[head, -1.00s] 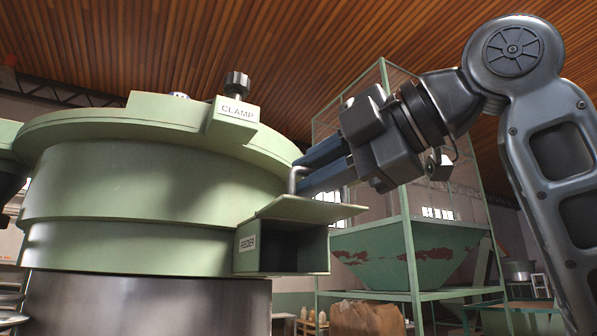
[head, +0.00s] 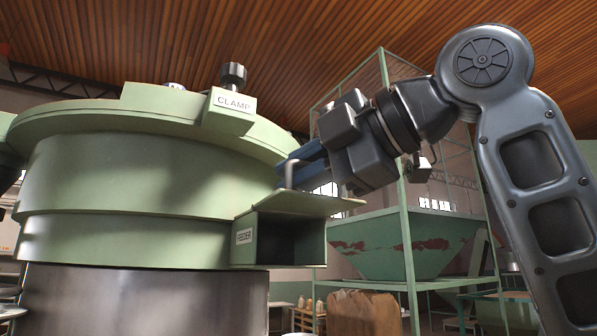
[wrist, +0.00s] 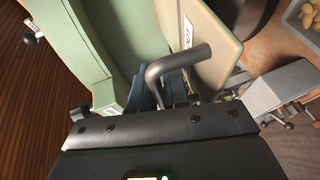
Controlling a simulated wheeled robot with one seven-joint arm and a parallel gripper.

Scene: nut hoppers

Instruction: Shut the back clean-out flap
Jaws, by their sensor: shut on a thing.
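The round green machine (head: 120,180) carries a box-shaped outlet labelled FEEDER (head: 244,236) on its right side. The front of the box is open and dark inside. A flat green plate (head: 300,204) lies over the box and juts out to the right, roughly level. A bent grey bar handle (head: 289,172) stands up by the plate; it also shows in the wrist view (wrist: 178,63). My gripper (head: 300,163), with blue fingers, is shut on this handle. The fingertips are partly hidden. No label reading clean-out flap is legible.
A CLAMP block (head: 232,108) with a dark knob stands on the machine's rim, above left of my gripper. A green hopper (head: 395,245) in a mesh frame stands behind. The wrist view shows a bin of nuts (wrist: 305,20) at upper right.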

